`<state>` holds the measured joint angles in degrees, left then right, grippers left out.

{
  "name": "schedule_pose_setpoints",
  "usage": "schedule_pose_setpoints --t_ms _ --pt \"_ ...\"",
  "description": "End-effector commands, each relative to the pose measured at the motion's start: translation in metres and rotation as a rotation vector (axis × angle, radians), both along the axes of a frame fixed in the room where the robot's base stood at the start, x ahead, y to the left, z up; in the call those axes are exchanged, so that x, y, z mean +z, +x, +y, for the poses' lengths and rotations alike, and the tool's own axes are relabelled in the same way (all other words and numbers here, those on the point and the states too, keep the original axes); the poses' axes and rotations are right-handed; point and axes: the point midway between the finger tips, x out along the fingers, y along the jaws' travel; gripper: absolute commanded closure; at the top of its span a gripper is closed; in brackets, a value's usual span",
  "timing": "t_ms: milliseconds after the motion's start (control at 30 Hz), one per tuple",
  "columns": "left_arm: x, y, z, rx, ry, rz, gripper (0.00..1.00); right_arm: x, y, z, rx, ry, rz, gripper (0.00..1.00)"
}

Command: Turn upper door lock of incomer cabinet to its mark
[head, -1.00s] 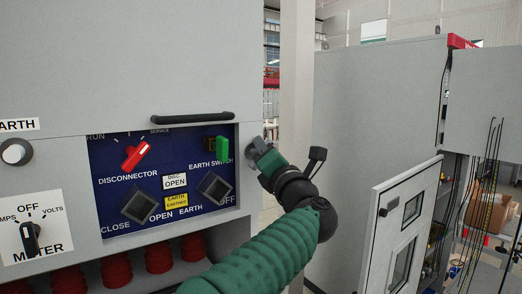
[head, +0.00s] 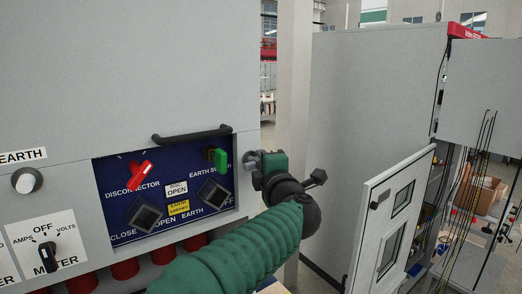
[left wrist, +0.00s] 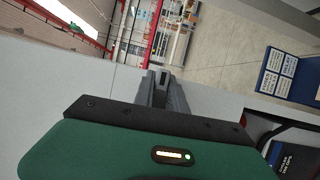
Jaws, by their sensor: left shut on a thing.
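The incomer cabinet is the grey one on the left (head: 130,70), with a blue switch panel (head: 120,180). The upper door lock is a small grey part at the cabinet front's right edge (head: 250,158), mostly hidden by my gripper. My left gripper (head: 254,161) reaches it from the right and is shut on it. In the left wrist view the grey fingers (left wrist: 165,88) are close together against the pale cabinet face. The lock's mark cannot be made out. My right gripper is not in view.
A black handle bar (head: 192,135) juts out above the panel. Red and green switch handles (head: 140,175) (head: 217,157) stand out from it. A grey cabinet (head: 370,110) with an open windowed door (head: 395,220) stands to the right. A pale post (head: 294,80) stands between.

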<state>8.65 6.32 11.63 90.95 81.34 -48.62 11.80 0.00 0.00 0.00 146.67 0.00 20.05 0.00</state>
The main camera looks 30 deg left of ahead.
Motion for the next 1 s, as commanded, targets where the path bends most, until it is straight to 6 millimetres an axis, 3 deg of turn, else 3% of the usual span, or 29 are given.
schedule_pose_setpoints --t_ms 600,633,800,1000 --pt "-0.0034 0.0012 -0.0015 -0.005 0.016 0.046 1.00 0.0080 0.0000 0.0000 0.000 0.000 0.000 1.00" --pt "-0.0035 0.0012 -0.0015 -0.005 0.016 0.046 0.82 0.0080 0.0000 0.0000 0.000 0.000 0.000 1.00" --pt "-0.0033 0.0009 -0.0003 -0.003 0.016 0.045 0.62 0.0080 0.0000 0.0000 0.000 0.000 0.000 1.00" --pt "-0.0022 -0.0004 0.0002 -0.001 0.016 0.043 0.62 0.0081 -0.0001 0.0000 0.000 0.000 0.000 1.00"
